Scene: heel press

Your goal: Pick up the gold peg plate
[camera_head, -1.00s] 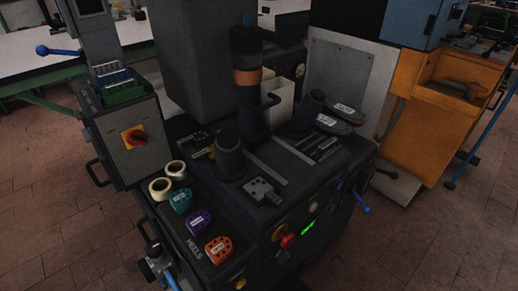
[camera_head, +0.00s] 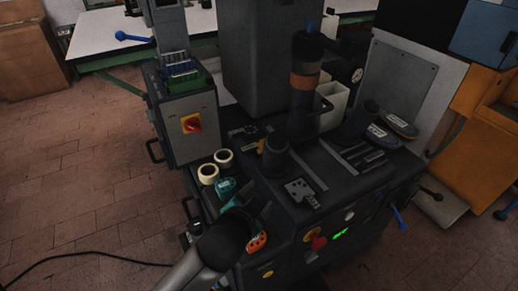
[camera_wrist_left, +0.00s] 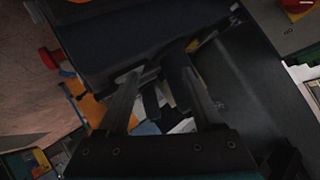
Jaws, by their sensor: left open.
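In the head view a small gold-coloured piece (camera_head: 262,146) shows partly behind a dark cylinder (camera_head: 275,158) on the machine's top. It may be the gold peg plate; its pegs are too small to make out. A yellowish sliver (camera_wrist_left: 194,45) also shows beyond the fingers in the left wrist view. My left gripper (camera_head: 254,207) is open and empty, above the front left of the machine top, in front of and left of the gold piece and apart from it. Its two fingers also show in the left wrist view (camera_wrist_left: 162,85). My right gripper is not in view.
A grey plate with dark holes (camera_head: 301,191) lies right of my gripper. Tape rolls (camera_head: 223,158), a teal heel (camera_head: 225,186) and an orange heel (camera_head: 257,241) lie at the left. A tall dark column (camera_head: 303,90) stands behind.

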